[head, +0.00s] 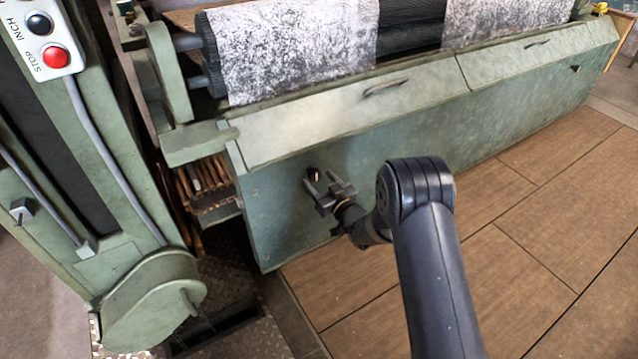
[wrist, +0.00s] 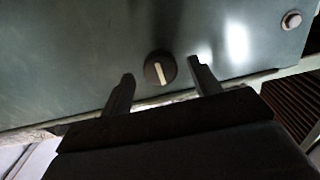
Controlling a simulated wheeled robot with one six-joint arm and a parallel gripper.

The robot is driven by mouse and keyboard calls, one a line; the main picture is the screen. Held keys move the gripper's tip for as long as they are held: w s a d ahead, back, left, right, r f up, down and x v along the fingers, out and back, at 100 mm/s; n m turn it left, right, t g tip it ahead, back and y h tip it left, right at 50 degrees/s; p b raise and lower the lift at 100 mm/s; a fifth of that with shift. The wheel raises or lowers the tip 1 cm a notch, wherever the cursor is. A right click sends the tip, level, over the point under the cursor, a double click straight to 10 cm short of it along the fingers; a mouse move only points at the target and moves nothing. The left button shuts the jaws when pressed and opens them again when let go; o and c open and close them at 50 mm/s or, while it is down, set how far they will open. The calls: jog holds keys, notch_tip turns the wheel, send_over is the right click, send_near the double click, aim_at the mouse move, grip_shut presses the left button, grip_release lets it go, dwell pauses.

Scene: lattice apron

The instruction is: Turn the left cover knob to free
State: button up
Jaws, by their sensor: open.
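The left cover knob (wrist: 160,68) is a round black knob with a pale bar across its face, on the green front cover. In the wrist view the bar stands near upright, tilted slightly. In the head view the knob (head: 313,173) shows as a small dark spot at the cover's left part, partly hidden by my gripper. My gripper (head: 318,184) is open in front of the cover. In the wrist view its two fingers (wrist: 163,76) stand to the left and right of the knob, with gaps on both sides. I cannot tell how far the fingertips are from the cover.
The green cover (head: 440,140) runs along the machine, with a handle (head: 385,87) on its sloped top. A second dark knob (head: 575,68) sits at its far right. A control box (head: 42,38) with black and red buttons is at upper left. The wooden floor (head: 520,230) is clear.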

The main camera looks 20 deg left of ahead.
jog(key=shift+w+a, duration=0.3)
jog(key=shift+a, duration=0.1)
jog(key=c, duration=1)
